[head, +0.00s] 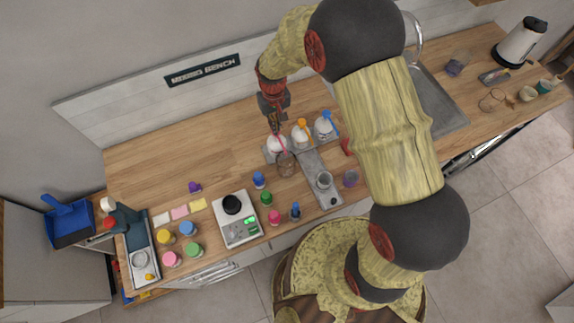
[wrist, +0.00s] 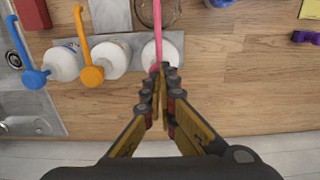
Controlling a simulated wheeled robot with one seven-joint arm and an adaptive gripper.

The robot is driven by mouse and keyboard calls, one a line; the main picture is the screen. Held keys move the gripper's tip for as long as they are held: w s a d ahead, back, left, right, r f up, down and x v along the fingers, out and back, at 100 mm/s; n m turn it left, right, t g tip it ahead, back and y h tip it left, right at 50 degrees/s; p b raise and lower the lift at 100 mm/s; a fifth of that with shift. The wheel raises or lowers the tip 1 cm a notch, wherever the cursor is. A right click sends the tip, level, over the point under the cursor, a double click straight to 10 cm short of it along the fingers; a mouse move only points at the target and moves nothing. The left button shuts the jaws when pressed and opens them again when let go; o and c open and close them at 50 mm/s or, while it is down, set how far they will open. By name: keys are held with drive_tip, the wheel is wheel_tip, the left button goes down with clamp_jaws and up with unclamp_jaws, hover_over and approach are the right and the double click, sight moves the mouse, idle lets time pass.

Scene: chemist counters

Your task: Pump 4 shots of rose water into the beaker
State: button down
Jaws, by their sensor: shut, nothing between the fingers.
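Three white pump bottles stand in a row at the back of the bench. The left one has a pink pump (wrist: 158,40); its white body shows in the head view (head: 277,145). I cannot read a label to confirm rose water. A clear glass beaker (head: 286,165) stands in front of this bottle, under or close to the pink spout; its edge shows in the wrist view (wrist: 149,12). My gripper (head: 275,128) is shut and empty, pointing down over the pink pump head. In the wrist view its fingertips (wrist: 166,72) hide the pump top; I cannot tell whether they touch.
The orange-pump bottle (head: 301,136) and blue-pump bottle (head: 323,127) stand close on the right. A balance (head: 240,228), small colored jars and a metal stand (head: 332,198) lie in front. A sink (head: 440,100) is at the right. Bench left of the bottles is clear.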

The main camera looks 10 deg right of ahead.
drive_tip(key=shift+f+b, duration=0.5)
drive_tip(key=shift+f, duration=0.45)
drive_tip(key=shift+r, duration=0.2)
drive_tip(key=shift+r+p, duration=0.9)
drive_tip(key=shift+r, duration=0.6)
drive_tip(key=shift+f, duration=0.25)
